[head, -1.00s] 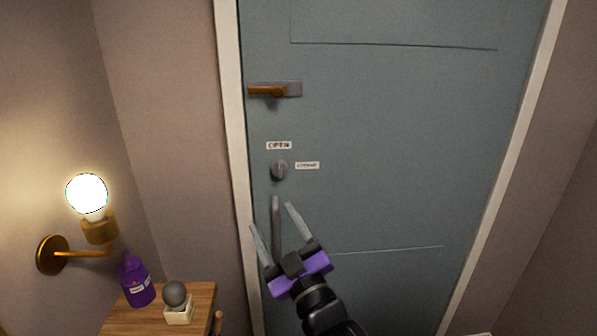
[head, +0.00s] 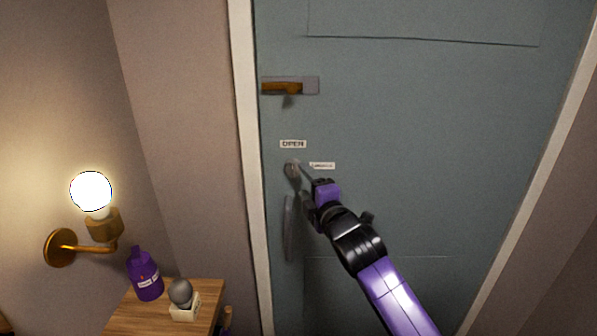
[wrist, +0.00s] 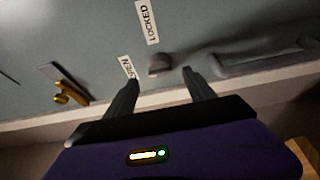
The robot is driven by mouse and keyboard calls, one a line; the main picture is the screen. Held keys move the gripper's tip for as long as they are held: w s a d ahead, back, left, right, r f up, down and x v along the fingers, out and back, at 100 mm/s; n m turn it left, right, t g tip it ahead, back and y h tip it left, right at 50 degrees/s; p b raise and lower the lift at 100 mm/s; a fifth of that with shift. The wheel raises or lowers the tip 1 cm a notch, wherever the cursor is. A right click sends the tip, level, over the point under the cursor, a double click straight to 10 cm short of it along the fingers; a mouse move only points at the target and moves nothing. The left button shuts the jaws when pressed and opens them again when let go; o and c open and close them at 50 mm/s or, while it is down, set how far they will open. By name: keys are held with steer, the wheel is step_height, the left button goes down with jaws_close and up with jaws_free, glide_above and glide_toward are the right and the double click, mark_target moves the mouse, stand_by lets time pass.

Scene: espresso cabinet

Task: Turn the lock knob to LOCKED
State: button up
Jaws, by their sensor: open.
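The lock knob (head: 292,169) is a small round grey knob on the blue-grey door, also seen in the wrist view (wrist: 159,64). The OPEN label (head: 293,144) is above it and the LOCKED label (head: 322,166) is to its right; the LOCKED label reads clearly in the wrist view (wrist: 146,22). My gripper (head: 303,182) is open at the knob, coming from the lower right. In the wrist view, the fingertips (wrist: 160,77) are apart with the knob between and slightly beyond them. Contact and the knob's pointing direction cannot be told.
A brass lever handle (head: 282,87) is above the knob. A grey vertical bar (head: 289,230) is just below it, close to my gripper. A lit wall lamp (head: 91,192), a purple bottle (head: 146,275) and a wooden table (head: 130,320) stand at left. The door's right side is clear.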

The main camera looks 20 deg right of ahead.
mark_target(295, 171)
steer(key=shift+w+a+p, duration=0.2)
steer(key=shift+w+p, duration=0.05)
steer(key=shift+w, duration=1.4)
steer(key=shift+w+a+p, duration=0.15)
steer(key=shift+w+p, duration=0.05)
steer(key=shift+w, duration=1.45)
steer(key=c, duration=1.4)
steer(key=shift+o, duration=0.2)
